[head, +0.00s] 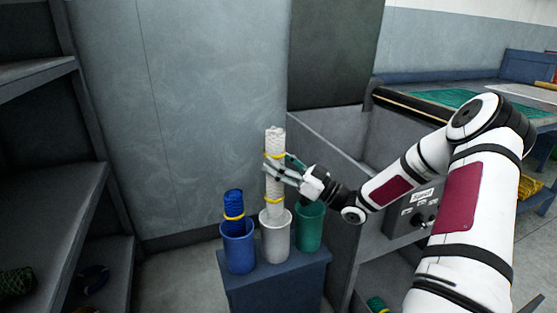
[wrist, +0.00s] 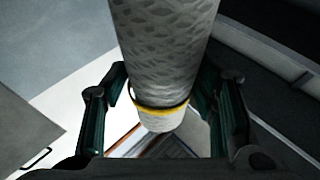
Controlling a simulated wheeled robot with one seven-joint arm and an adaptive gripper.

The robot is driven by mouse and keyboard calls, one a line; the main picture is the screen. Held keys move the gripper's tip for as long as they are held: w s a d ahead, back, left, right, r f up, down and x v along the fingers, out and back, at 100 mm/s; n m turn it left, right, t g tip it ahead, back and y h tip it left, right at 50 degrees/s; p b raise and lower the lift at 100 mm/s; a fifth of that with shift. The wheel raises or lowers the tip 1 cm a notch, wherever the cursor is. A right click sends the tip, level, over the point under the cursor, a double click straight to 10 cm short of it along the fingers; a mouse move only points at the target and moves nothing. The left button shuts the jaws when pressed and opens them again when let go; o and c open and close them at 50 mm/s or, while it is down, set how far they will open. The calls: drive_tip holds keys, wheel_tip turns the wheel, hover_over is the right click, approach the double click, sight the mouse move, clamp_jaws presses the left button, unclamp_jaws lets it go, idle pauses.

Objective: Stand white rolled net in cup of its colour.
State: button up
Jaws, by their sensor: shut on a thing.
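The white rolled net (head: 275,145) stands upright, with yellow bands around it. My gripper (head: 279,169) is shut on its upper half from the right. The net's lower end meets the mouth of the white cup (head: 275,242); the rim hides how deep it sits, and I cannot tell if it touches the bottom. In the wrist view the net (wrist: 165,50) runs between the two dark green fingers of my gripper (wrist: 162,92), with a yellow band near its visible end.
A blue cup (head: 238,252) holding a blue rolled net (head: 233,204) is left of the white cup. All stand on a small blue stand (head: 277,285). Shelves (head: 50,190) are left; a grey cabinet is right.

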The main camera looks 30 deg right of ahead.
sight(279, 193)
drive_tip(key=shift+f+b, duration=3.8)
drive_tip(key=shift+f, duration=1.45)
drive_tip(key=o, duration=1.7)
drive_tip(key=v, duration=1.2)
drive_tip(key=shift+s, duration=0.1)
